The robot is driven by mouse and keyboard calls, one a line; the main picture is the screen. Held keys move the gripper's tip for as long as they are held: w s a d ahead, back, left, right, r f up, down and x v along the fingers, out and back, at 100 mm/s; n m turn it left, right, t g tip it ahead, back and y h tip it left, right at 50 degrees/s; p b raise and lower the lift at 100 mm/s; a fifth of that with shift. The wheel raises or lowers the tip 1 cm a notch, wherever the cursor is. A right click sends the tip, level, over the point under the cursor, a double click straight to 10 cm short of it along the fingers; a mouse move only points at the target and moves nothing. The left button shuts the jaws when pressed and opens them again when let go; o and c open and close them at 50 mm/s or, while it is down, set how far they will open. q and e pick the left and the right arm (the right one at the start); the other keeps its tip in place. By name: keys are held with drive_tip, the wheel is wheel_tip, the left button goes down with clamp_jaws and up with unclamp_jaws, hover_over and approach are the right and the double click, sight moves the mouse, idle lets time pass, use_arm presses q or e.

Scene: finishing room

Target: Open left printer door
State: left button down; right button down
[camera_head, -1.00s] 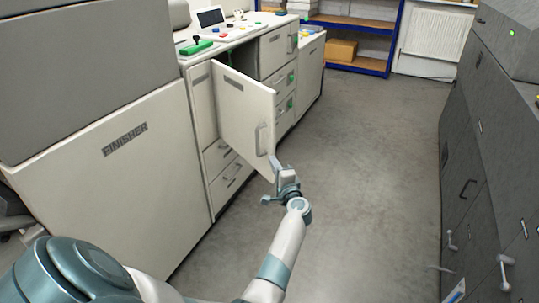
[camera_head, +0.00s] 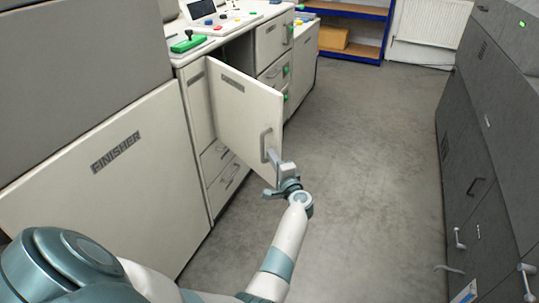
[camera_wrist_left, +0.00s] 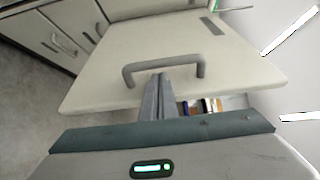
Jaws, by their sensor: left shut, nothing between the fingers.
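The left printer door (camera_head: 235,115) is a cream panel standing ajar, swung out from the printer front into the aisle. Its grey bar handle (camera_head: 265,145) is near the free edge; the handle also shows in the left wrist view (camera_wrist_left: 165,66). My left gripper (camera_head: 273,158) is at this handle, with its fingers shut and nothing between them. In the left wrist view the shut fingers (camera_wrist_left: 157,92) reach up to the handle bar, close to the door's face. I cannot tell whether they touch the bar. My right gripper is in neither view.
The cream finisher (camera_head: 105,180) stands at the left, beside the printer. Drawers (camera_head: 228,180) are below the door. A grey cabinet row (camera_head: 490,140) with handles lines the right side. The grey floor (camera_head: 365,150) between is clear. A blue-framed shelf (camera_head: 350,30) stands behind.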

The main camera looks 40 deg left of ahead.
use_arm(q)
drive_tip(key=shift+w+a, duration=0.15)
drive_tip(key=shift+a, duration=0.1)
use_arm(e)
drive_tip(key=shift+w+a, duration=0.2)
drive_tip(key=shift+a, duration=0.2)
use_arm(q)
drive_tip(key=shift+r, duration=0.1)
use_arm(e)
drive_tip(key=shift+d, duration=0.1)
